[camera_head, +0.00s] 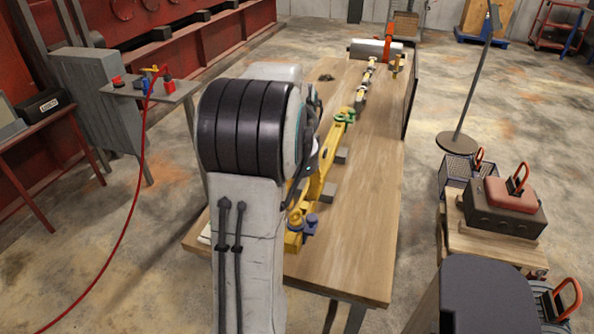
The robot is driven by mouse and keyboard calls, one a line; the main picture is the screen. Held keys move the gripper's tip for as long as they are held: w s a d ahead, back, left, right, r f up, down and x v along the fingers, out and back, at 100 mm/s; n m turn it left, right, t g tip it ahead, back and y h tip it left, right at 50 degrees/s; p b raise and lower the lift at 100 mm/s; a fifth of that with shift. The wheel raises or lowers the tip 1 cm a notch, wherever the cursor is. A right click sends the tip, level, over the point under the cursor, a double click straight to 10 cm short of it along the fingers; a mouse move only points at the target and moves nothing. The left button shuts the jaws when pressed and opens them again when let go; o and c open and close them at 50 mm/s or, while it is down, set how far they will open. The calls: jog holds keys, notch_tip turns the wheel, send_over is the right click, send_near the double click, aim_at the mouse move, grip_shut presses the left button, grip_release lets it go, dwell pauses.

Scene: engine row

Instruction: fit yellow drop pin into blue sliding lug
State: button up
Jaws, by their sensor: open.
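A long yellow linkage (318,172) lies along the wooden workbench (365,200), partly behind my arm. At its near end is a small blue part (311,226) that looks like the sliding lug. A yellow piece (294,240) stands beside it at the left; I cannot tell whether it is the drop pin or part of the linkage. My gripper (307,172) shows only as dark parts at the right edge of my arm, above the linkage. It is open; its fingertips are mostly hidden, and I see nothing held in it.
Grey blocks (341,155) lie by the linkage. A grey cylinder (376,48) lies at the bench's far end. A side table (180,93) at left holds small red, yellow and blue items, with a red hose hanging. A lamp stand (459,143) and a loaded cart (483,237) stand right.

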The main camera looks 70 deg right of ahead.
notch_tip(320, 180, up, 10)
jog(key=shift+a, duration=0.35)
dwell(0.9)
